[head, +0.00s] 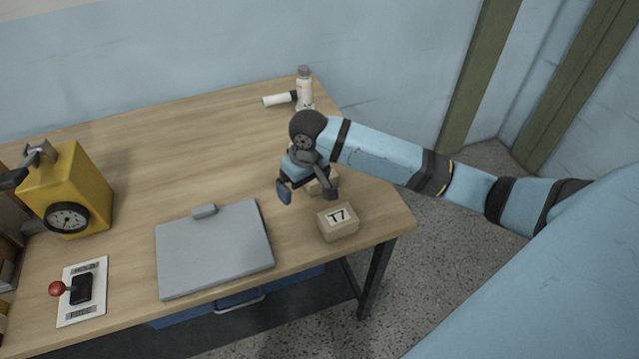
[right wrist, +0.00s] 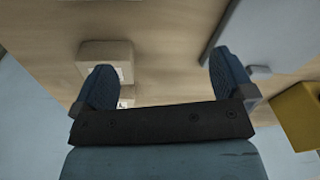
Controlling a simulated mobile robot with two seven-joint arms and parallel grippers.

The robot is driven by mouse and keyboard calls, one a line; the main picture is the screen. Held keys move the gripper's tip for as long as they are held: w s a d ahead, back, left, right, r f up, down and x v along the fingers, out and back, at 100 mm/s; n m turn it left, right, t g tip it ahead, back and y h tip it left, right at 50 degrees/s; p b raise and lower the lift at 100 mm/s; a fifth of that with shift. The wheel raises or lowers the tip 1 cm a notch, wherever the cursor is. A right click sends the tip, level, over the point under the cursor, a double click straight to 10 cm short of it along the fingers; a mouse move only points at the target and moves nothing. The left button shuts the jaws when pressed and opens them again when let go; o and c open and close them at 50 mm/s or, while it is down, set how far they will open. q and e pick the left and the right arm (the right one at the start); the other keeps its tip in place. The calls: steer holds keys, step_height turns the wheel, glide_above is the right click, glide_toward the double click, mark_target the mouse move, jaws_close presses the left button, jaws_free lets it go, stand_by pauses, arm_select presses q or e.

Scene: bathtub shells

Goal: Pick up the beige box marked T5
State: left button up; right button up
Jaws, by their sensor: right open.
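My right gripper (head: 308,196) is open above the table's right part, its fingers pointing down. No mark T5 is readable. My left gripper is not in view.
A grey flat case (head: 213,252) lies left of the boxes. A yellow box with a dial (head: 85,185) and a red-knobbed lever (head: 80,288) are further left. A bottle (head: 305,92) and a white cylinder (head: 278,100) are at the back. The table's middle is clear.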

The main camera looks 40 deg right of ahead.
mark_target(314, 188)
steer(key=w+d+r+m, duration=0.3)
steer(key=w+d+r, duration=0.35)
steer(key=d, duration=0.25)
steer(key=shift+g+h, duration=0.4)
step_height(314, 188, down, 14)
steer(key=shift+f+p, duration=0.1)
steer(key=shift+p, duration=0.2)
steer(key=c, duration=0.8)
steer(key=shift+o, duration=0.2)
